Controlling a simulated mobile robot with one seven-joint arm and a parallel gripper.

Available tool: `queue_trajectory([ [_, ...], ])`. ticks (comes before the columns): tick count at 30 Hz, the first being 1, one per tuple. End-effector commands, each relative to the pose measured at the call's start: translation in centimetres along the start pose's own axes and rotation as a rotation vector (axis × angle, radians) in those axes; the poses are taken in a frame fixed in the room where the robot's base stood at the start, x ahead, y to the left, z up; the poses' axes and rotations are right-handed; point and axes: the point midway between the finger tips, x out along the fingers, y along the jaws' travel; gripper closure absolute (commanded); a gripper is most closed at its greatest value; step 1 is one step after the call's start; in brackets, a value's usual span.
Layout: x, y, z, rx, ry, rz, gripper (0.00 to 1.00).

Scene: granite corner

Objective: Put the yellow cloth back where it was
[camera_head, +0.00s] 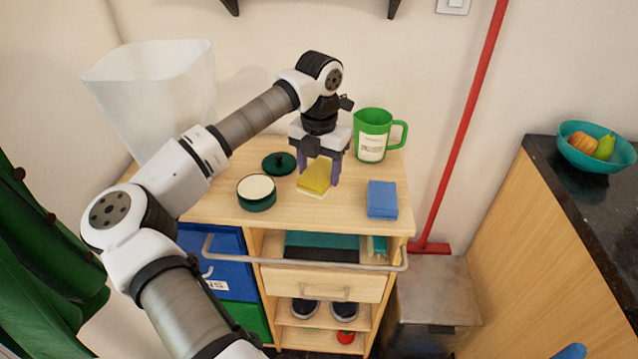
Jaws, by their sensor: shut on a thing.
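The yellow cloth (315,175) is at the middle of the wooden cabinet top (330,215). A paler layer shows along its front edge. My gripper (320,172) points down over it, with a purple finger on each side, and is shut on the cloth. The fingers partly hide the cloth's back. I cannot tell whether the cloth touches the cabinet top or is held just above it.
A green mug (371,140) stands behind right, and a blue block (382,200) lies front right. A round green tin (256,192) and its dark lid (279,164) sit to the left. A white bin (160,95) stands at back left. A metal rail (310,264) runs along the front.

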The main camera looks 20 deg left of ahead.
Motion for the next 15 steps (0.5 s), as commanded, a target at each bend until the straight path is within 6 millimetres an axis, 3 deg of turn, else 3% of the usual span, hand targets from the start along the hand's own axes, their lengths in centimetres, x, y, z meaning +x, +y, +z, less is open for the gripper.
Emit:
queue_trajectory([
  [8, 2.2, 0.0, 0.0, 0.000, 0.001, -0.001, 0.60],
  [15, 5.5, 0.0, 0.0, -0.001, 0.000, -0.002, 0.60],
])
